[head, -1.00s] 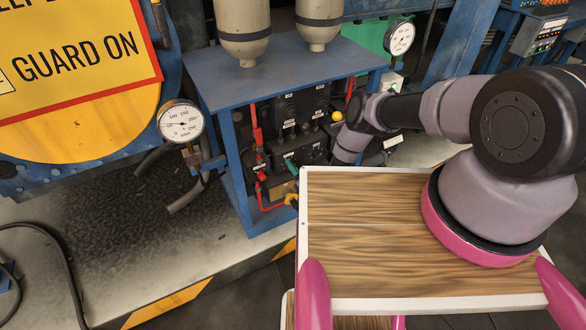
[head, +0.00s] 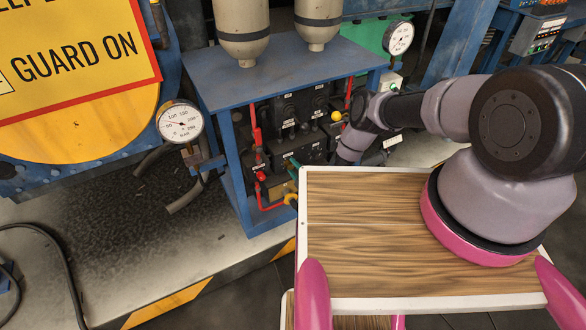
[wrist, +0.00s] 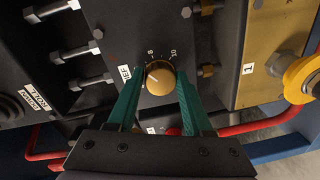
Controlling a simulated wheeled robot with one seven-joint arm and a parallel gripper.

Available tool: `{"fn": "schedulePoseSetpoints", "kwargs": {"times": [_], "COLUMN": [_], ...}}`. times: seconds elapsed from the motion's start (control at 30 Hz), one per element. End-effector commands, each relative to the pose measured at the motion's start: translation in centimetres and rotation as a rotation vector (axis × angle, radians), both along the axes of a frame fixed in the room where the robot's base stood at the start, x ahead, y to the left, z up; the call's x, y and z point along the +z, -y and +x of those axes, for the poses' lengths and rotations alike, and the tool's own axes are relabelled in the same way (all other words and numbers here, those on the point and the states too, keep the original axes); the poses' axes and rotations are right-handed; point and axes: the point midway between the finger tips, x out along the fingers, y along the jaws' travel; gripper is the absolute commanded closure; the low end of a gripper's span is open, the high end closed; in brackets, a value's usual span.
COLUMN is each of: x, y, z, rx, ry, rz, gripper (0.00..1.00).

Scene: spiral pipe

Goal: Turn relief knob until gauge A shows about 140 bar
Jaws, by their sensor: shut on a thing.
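The relief knob (wrist: 160,77) is a round brass knob with a pale pointer line, on a dark panel with a printed scale. A partly hidden label (wrist: 124,73) sits left of it. My gripper (wrist: 160,80) has its green fingers on either side of the knob and is shut on it. In the head view my gripper (head: 293,166) is low on the valve block, and the knob is hidden there. A round white gauge (head: 180,122) is at the left of the frame, and another (head: 399,38) stands at the right. I cannot read which is gauge A.
A blue frame (head: 285,68) with two tanks on top surrounds the valve block. Red pipes (head: 256,135) run beside it. In the wrist view, bolts (wrist: 75,52) and a yellow ring fitting (wrist: 303,77) flank the knob. The floor (head: 110,210) at left is mostly open.

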Motion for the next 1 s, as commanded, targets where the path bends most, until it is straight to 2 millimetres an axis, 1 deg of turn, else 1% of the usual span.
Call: {"fn": "schedulePoseSetpoints", "kwargs": {"times": [0.2, 0.4, 0.97, 1.0], "x": [-0.19, -0.23, -0.26, -0.26], "y": [0.12, 0.15, 0.18, 0.18], "z": [-0.12, -0.11, -0.13, -0.13], "rx": [0.0, -0.001, -0.001, -0.001], "ry": [-0.065, -0.099, -0.114, -0.114], "rz": [0.106, 0.166, 0.19, 0.19], "gripper": [1.0, 1.0, 1.0, 0.38]}}
